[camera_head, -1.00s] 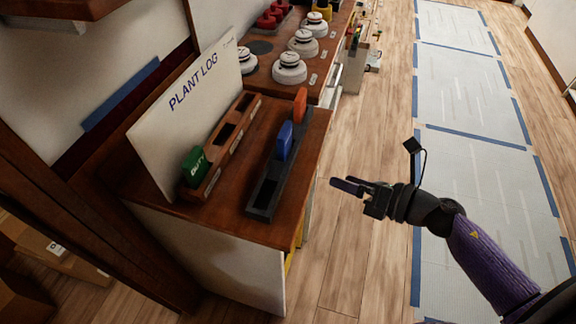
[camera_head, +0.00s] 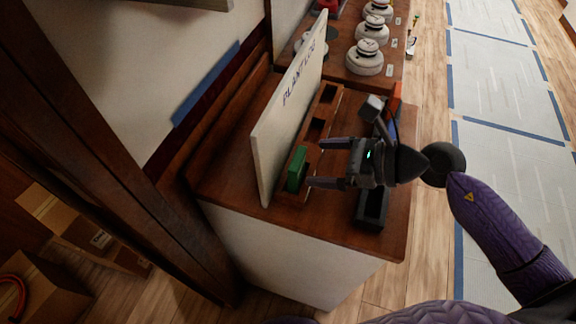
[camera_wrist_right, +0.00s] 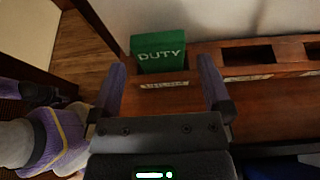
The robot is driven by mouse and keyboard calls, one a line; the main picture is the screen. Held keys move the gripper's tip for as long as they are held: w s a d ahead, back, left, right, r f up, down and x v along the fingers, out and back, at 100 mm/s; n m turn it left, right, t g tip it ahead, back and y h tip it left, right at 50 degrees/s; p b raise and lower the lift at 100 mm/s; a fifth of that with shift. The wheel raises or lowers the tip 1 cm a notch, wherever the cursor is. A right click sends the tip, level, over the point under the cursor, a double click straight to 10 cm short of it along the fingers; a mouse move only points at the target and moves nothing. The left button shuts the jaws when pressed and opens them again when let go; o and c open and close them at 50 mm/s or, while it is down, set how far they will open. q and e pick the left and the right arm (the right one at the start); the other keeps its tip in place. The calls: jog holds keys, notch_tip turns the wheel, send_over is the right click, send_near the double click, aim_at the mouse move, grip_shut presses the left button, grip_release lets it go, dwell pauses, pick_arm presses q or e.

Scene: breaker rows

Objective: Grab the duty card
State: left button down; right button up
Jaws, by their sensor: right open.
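The green duty card (camera_head: 297,168) stands upright in the near end slot of a brown wooden rack (camera_head: 318,128), in front of the white plant log board (camera_head: 284,110). In the right wrist view, the card (camera_wrist_right: 160,53) shows its DUTY lettering, and its lower part is hidden in the slot. My right gripper (camera_head: 322,163) is open and empty, just right of the card. In the right wrist view, its fingers (camera_wrist_right: 163,88) point toward the card, one to each side of it in the picture, with the card beyond the tips. My left gripper is not seen.
A black rack (camera_head: 371,212) lies under my right gripper, with a blue card and an orange card (camera_head: 396,95) partly hidden there. White round devices (camera_head: 364,58) stand on the farther counter. Cardboard boxes (camera_head: 75,238) lie at lower left.

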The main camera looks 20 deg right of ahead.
aim_at(302, 162)
jog(key=x, duration=0.5)
jog(key=shift+w+a+f, duration=0.15)
jog(key=shift+w+a, duration=0.05)
jog(key=shift+a, duration=0.15)
grip_shut()
